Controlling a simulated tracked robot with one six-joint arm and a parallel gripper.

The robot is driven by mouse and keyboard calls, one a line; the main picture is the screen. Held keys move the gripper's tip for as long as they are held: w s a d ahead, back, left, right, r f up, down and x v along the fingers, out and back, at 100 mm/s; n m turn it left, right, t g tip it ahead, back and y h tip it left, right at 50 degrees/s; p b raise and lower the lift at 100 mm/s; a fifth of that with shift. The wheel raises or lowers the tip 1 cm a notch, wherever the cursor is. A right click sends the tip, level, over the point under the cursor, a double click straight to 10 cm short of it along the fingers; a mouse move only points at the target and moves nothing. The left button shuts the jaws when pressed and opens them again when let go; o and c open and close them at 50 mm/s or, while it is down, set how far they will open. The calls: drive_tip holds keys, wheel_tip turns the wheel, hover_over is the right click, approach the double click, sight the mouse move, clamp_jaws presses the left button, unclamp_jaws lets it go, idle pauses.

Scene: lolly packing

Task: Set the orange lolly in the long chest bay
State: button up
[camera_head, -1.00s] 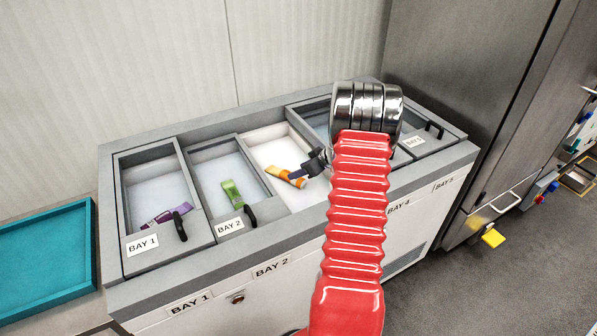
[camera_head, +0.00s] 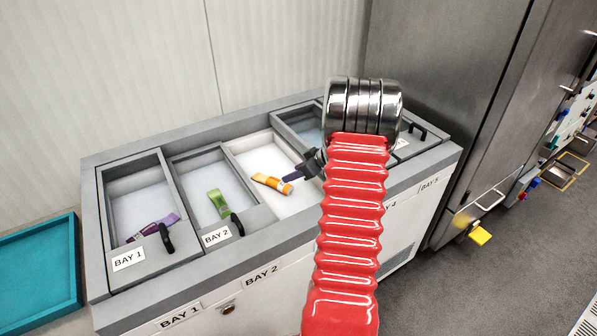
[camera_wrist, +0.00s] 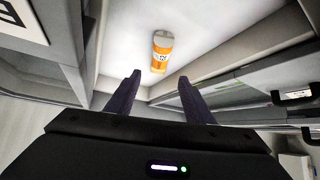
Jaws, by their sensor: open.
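The orange lolly (camera_head: 271,183) lies flat on the white floor of the uncovered third bay (camera_head: 298,198) of the long grey chest (camera_head: 180,275). It has an orange wrapper with a pale band and one whitish end. My gripper (camera_head: 289,177) is open and empty at the right of the lolly, at that bay. In the wrist view the two dark fingers (camera_wrist: 160,76) point toward the lolly (camera_wrist: 161,50), which lies just beyond their tips, centred between them. The fingers look apart from it.
A purple lolly (camera_head: 154,227) lies in Bay 1 and a green lolly (camera_head: 219,203) in Bay 2, both with dark-handled lids. Grey dividers flank the third bay. A teal tray (camera_head: 72,260) is at left; a steel cabinet (camera_head: 440,90) stands at right.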

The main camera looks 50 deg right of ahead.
drive_tip(key=a+r+g+y, duration=0.1)
drive_tip(key=a+r, duration=0.5)
drive_tip(key=a, duration=0.4)
drive_tip(key=w+a+r+g, duration=0.1)
drive_tip(key=a+r, duration=0.4)
drive_tip(key=a, duration=0.4)
drive_tip(key=a+r+g+y, duration=0.1)
drive_tip(key=a+r, duration=0.5)
drive_tip(key=a, duration=0.4)
drive_tip(key=s+a+r+g, duration=0.1)
drive_tip(key=s+a+r, duration=0.1)
drive_tip(key=s+a, duration=0.35)
drive_tip(key=s+a+r, duration=0.3)
drive_tip(key=a, duration=0.5)
drive_tip(key=s+a+r+m+h, duration=0.1)
drive_tip(key=s+a, duration=0.4)
drive_tip(key=s, duration=0.7)
drive_tip(key=shift+a+t+h, duration=0.15)
drive_tip(key=shift+t+h, duration=0.15)
drive_tip(key=shift+h, duration=0.6)
drive_tip(key=shift+s, duration=0.1)
drive_tip(key=shift+c, duration=0.5)
